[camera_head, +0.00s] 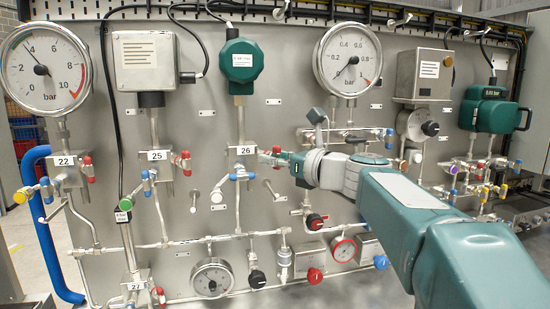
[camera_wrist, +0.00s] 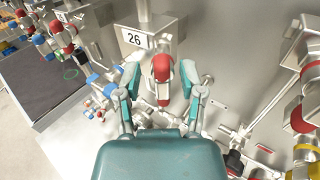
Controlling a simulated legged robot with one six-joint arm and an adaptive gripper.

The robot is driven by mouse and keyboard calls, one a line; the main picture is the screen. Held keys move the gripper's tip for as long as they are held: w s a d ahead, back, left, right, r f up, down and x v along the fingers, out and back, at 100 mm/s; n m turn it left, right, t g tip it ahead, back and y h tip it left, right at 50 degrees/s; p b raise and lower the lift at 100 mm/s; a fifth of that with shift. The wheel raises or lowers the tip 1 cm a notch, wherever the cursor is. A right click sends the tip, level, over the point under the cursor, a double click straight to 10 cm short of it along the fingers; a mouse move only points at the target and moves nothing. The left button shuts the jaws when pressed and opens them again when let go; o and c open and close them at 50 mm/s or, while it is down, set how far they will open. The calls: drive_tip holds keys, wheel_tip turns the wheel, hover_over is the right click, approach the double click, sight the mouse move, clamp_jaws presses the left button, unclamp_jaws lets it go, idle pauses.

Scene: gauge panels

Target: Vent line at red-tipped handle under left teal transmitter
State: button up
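The left teal transmitter (camera_head: 241,62) sits on a vertical pipe above the valve block labelled 26 (camera_head: 244,151). The wrist view also shows the 26 label (camera_wrist: 134,39). The red-tipped handle (camera_wrist: 162,68) sticks out from this block on a metal stem, just right of the label. My gripper (camera_wrist: 160,76) is open, with one finger on each side of the red tip and visible gaps between. In the head view my gripper (camera_head: 272,158) is at the block's right side and partly hides the handle.
Similar blocks labelled 25 (camera_head: 157,156) and 22 (camera_head: 64,161) stand to the left, with their own red and blue handles. A large gauge (camera_head: 347,60) is above my arm. Pipes and a lower gauge (camera_head: 212,278) lie below. Bare panel separates the assemblies.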

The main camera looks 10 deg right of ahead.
drive_tip(key=shift+d, duration=0.2)
clamp_jaws()
drive_tip(key=shift+n, duration=0.3)
drive_tip(key=n, duration=0.3)
drive_tip(key=shift+a+n, duration=0.1)
drive_tip(key=shift+n, duration=0.2)
drive_tip(key=n, duration=0.4)
drive_tip(key=shift+f+n, duration=0.1)
drive_tip(key=shift+n, duration=0.2)
drive_tip(key=n, duration=0.4)
drive_tip(key=shift+f, duration=0.1)
drive_tip(key=shift+f+n, duration=0.15)
drive_tip(key=shift+n, duration=2.35)
